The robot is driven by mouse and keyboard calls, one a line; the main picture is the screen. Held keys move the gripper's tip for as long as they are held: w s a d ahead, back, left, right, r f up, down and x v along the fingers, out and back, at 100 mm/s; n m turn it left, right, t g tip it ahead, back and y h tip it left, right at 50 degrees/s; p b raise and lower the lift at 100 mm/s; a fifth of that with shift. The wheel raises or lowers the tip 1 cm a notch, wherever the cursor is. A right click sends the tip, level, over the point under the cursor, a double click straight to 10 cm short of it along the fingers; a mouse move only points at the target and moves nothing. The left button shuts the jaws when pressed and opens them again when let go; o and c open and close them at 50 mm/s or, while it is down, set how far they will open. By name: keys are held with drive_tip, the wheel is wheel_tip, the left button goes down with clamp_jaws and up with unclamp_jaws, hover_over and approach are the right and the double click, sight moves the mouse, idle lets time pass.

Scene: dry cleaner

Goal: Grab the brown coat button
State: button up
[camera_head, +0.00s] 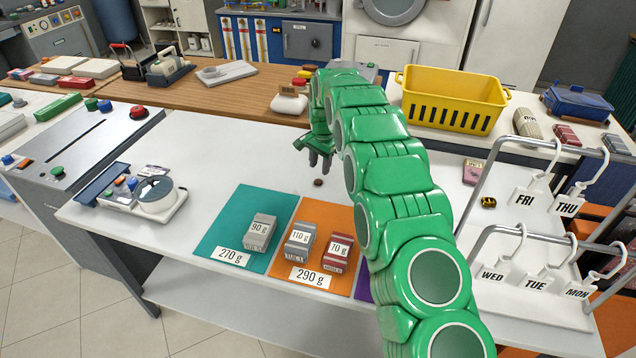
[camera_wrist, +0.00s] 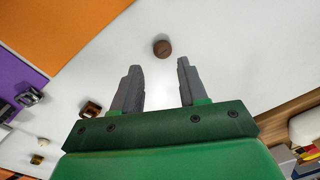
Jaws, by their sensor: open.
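The brown coat button (camera_wrist: 162,48) is small, round and dark brown. It lies on the white table, and in the head view (camera_head: 318,183) it sits just behind the orange mat. My gripper (camera_head: 318,157) is above the table, slightly behind the button in the head view. In the wrist view my gripper (camera_wrist: 155,70) has its two grey fingers apart with nothing between them. The button lies just beyond the fingertips, roughly in line with the gap, and is not touched.
The teal mat (camera_head: 212,240) and orange mat (camera_head: 284,267) hold weight blocks at the front. The purple mat (camera_head: 362,287) is mostly hidden by my arm. A yellow basket (camera_head: 455,95) stands at the back right. White hangers (camera_head: 535,195) with day labels stand at the right.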

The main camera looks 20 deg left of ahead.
sight(318, 180)
drive_tip(key=shift+w+a+f, duration=0.1)
drive_tip(key=shift+a+f, duration=0.1)
drive_tip(key=shift+f, duration=1.4)
drive_tip(key=shift+w+a+f, duration=0.1)
drive_tip(key=shift+a+f, duration=0.05)
drive_tip(key=shift+f, duration=1.45)
drive_tip(key=shift+c, duration=0.4)
drive_tip(key=c, duration=0.7)
